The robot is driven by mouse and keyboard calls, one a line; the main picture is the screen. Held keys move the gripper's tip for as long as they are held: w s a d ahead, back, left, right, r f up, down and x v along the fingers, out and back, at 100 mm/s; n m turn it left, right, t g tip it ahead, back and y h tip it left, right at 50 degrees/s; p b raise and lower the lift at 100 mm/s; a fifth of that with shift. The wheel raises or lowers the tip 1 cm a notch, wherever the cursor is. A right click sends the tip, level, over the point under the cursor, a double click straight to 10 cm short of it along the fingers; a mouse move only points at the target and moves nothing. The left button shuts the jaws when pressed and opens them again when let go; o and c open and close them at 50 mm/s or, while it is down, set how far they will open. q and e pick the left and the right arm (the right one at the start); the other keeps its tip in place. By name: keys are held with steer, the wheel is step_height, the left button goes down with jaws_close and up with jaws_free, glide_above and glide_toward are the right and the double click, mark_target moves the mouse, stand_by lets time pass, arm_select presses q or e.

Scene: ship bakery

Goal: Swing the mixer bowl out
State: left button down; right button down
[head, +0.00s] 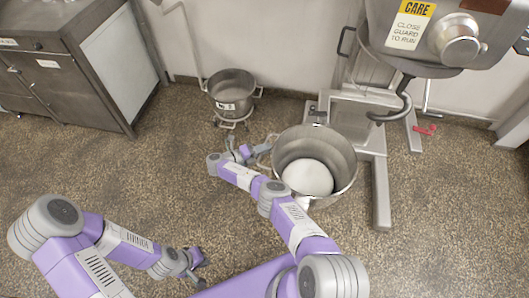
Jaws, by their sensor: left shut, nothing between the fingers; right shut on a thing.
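The steel mixer bowl (342,155) stands upright in front of the mixer, with a round white mass (308,177) inside. It sits below and left of the dough hook (402,103), which hangs from the mixer head (440,45), clear of the bowl's opening. My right gripper (262,151) is at the bowl's left side, shut on the bowl's side handle; the fingers and handle overlap and are small here. My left gripper (199,268) is shut and empty, low over the floor at the lower left of the bowl.
A smaller steel pot (232,90) on a wheeled stand is by the back wall. A steel cabinet (60,75) fills the upper left. The mixer's base leg (381,195) runs right of the bowl. Red pieces (426,130) lie on the floor. Floor is clear at left and lower right.

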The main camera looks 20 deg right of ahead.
arm_select(q)
steer(key=shift+w+f, duration=0.15)
steer(key=shift+w, duration=0.3)
arm_select(e)
steer(key=shift+w+a, duration=0.15)
steer(key=shift+w, duration=0.3)
steer(key=c, duration=1.1)
jaws_free()
steer(key=shift+s, duration=0.1)
steer(key=shift+c, duration=0.2)
steer(key=shift+r, duration=0.1)
